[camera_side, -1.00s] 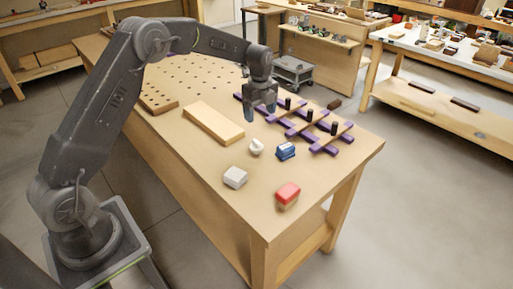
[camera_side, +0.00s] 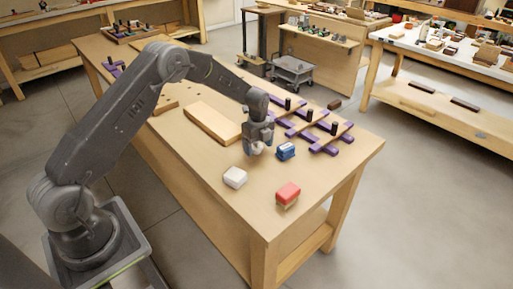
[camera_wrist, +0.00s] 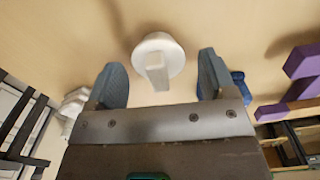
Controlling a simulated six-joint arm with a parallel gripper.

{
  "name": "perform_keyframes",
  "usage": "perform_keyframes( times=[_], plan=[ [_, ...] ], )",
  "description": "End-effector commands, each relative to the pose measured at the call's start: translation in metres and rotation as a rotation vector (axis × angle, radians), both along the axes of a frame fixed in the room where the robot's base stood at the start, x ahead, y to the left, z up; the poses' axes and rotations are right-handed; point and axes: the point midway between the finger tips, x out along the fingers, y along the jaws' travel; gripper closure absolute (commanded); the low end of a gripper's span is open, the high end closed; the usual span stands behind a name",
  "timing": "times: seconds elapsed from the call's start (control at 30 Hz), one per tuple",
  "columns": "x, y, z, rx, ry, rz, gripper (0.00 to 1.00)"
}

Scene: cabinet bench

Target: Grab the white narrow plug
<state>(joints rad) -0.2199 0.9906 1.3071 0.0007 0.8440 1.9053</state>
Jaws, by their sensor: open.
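The white narrow plug (camera_wrist: 157,60) has a round base and a slim raised stem; it stands on the wooden bench. In the wrist view it lies between and slightly beyond the fingertips of my gripper (camera_wrist: 160,82), which is open, with a gap on each side. In the side view my gripper (camera_side: 259,146) is low over the bench, and the plug (camera_side: 257,149) is mostly hidden behind the fingers.
A blue block (camera_side: 286,151) stands close on the right. A white block (camera_side: 235,177) and a red-topped block (camera_side: 288,193) lie nearer the front. A wooden board (camera_side: 213,123) is on the left, and a purple lattice with dark pegs (camera_side: 325,140) is behind.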

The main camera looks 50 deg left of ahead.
Motion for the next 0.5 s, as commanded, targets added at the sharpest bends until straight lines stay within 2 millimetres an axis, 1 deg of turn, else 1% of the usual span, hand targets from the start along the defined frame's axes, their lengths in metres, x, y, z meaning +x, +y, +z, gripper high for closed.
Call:
perform_keyframes(
  times=[0.03,0.1,0.33,0.37,0.5],
  plan=[
    [0.0001,0.0002,-0.0054,0.001,0.000,0.000,0.23],
    [0.0002,0.0003,-0.0094,0.001,-0.001,0.001,0.23],
    [0.0006,0.0003,-0.0103,0.002,-0.003,0.001,0.23],
    [0.0005,0.0002,-0.0103,0.002,-0.003,0.001,0.25],
    [0.0005,0.0002,-0.0101,0.002,-0.002,0.001,0.38]
  ],
)
